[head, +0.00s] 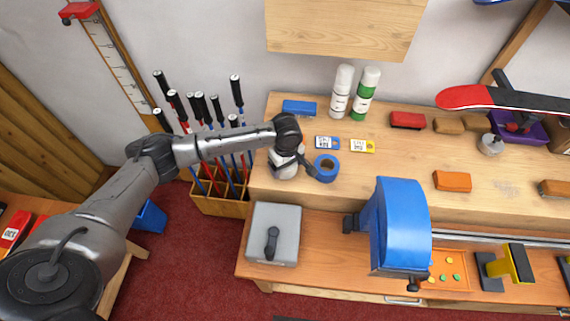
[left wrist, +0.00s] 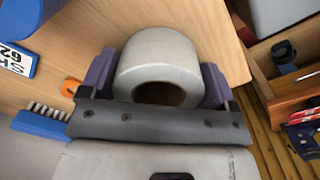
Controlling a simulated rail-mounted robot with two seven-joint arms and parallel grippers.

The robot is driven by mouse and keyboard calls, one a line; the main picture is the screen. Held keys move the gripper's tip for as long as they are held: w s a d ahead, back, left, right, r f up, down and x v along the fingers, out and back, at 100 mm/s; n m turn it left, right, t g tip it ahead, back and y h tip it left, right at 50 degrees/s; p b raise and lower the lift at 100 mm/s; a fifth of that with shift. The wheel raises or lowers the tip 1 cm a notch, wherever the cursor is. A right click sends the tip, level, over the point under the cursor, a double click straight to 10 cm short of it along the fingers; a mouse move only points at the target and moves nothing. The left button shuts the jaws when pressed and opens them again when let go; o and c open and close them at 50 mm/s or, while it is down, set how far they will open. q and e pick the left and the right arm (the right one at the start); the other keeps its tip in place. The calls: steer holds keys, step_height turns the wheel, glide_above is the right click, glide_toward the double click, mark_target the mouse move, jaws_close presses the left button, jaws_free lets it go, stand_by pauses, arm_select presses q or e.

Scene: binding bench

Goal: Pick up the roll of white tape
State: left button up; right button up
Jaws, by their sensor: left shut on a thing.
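The roll of white tape (left wrist: 172,55) shows in the left wrist view, pale grey-white with a dark round hole facing the camera. My left gripper (left wrist: 158,78) has one purple finger on each side of it and is shut on it. In the head view the left arm reaches over the left end of the bench top, and the gripper and wrist cover most or all of the roll there. I cannot tell whether the roll touches the wood. My right gripper is in neither view.
A blue tape roll (head: 326,168) lies close beside the gripper. A blue-backed brush (head: 299,107), two tags (head: 327,143) and two spray cans (head: 341,92) stand or lie behind. A grey box (head: 274,234) and a blue machine (head: 402,225) are in front.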

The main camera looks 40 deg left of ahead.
arm_select(q)
steer(key=shift+c, duration=0.7)
steer(key=shift+r, duration=0.1)
steer(key=shift+r, duration=0.45)
step_height(320, 180, up, 3)
steer(key=shift+w+r, duration=0.15)
steer(key=shift+r, duration=0.05)
steer(key=w+d+r+b, duration=0.1)
steer(key=w+d+r, duration=0.4)
steer(key=w, duration=0.5)
steer(key=shift+d+r, duration=0.3)
steer(key=shift+r, duration=0.5)
